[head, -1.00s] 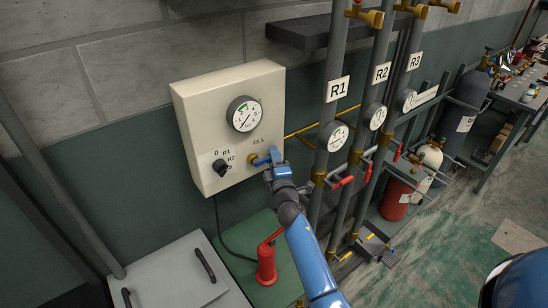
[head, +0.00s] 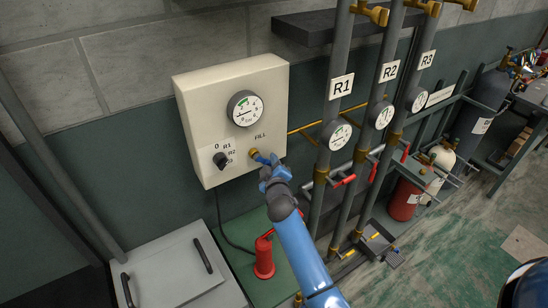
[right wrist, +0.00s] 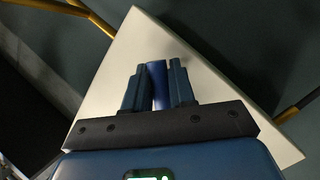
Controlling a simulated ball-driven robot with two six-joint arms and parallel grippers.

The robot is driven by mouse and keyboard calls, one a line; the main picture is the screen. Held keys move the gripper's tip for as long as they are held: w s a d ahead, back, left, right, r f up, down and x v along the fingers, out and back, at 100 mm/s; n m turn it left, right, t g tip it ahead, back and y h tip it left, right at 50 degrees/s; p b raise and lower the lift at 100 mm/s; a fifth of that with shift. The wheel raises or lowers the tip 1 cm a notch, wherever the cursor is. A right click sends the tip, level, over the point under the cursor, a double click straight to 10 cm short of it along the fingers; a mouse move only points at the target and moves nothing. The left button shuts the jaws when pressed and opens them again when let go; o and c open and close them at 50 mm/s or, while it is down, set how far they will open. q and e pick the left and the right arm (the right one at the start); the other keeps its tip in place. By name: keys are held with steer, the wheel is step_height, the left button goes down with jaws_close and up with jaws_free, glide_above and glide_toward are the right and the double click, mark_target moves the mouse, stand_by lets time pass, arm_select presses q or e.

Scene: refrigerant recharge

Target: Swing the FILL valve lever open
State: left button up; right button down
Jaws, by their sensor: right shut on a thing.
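The FILL valve sits at the lower right of the cream panel (head: 205,100), with a brass body (head: 253,153) and a blue lever (head: 262,158). The lever points to the right and slightly down from the brass body. My right gripper (head: 270,167) is at the lever's outer end, shut on it. In the right wrist view the blue lever (right wrist: 157,82) stands between the two fingers of my right gripper (right wrist: 156,90). The fingers hide part of the lever. My left gripper is not in view.
A gauge (head: 244,108) and a black selector knob (head: 221,160) are on the panel. Pipes labelled R1 (head: 341,87), R2 (head: 388,71) and R3 (head: 427,59) with red-handled valves stand to the right. A red bottle jack-like object (head: 264,260) stands below on the green surface.

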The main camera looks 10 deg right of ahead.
steer(key=shift+s+a+f+m+g+y+p, duration=0.25)
steer(key=shift+a+f+m+g+y+p, duration=0.25)
steer(key=shift+m, duration=0.65)
steer(key=shift+s+a+f+m+g+y+p, duration=0.3)
steer(key=shift+a+m+g+y, duration=0.3)
steer(key=shift+a+m, duration=0.4)
steer(key=shift+s+a+f+m+g+y+p, duration=0.3)
steer(key=shift+a+m+g+y+p, duration=0.25)
steer(key=shift+m, duration=0.7)
steer(key=shift+f, duration=0.1)
steer(key=c, duration=1.4)
jaws_free()
steer(key=shift+o, duration=0.4)
steer(key=shift+r, duration=0.2)
steer(key=shift+s, duration=0.1)
steer(key=b+v, duration=0.2)
steer(key=v, duration=0.8)
steer(key=shift+s, duration=0.25)
